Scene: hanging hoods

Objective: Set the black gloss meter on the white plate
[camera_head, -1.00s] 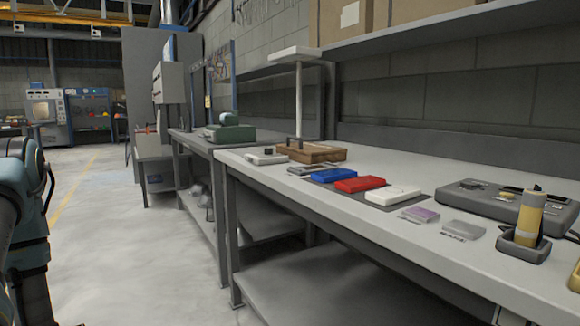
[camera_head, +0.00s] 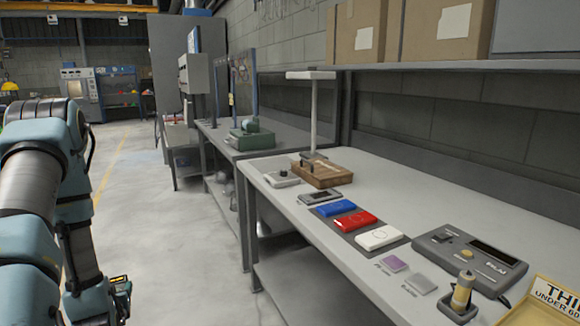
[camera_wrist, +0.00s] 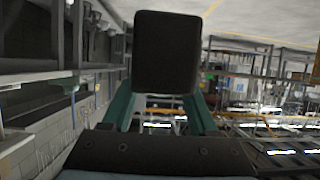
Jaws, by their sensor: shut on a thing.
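My gripper (camera_wrist: 165,112) shows in the wrist view, its two teal fingers shut on a black block-shaped thing, the black gloss meter (camera_wrist: 168,52). The meter is held clear of any surface, with floor and distant racks behind it. In the head view my arm is at the left, over the aisle and away from the bench; the gripper's jaws and the meter cannot be made out there. The white plate (camera_head: 379,238) lies on a dark mat on the bench, at the near end of a row with a red plate (camera_head: 355,221) and a blue plate (camera_head: 336,208). Its top looks bare.
The grey bench (camera_head: 290,212) also holds a wooden box (camera_head: 322,175), a small grey device (camera_head: 319,196), purple and grey squares (camera_head: 394,263), a large grey instrument (camera_head: 470,250), a battery-like cylinder in a holder (camera_head: 461,295) and a yellow-edged sign (camera_head: 555,296). A shelf overhangs the back.

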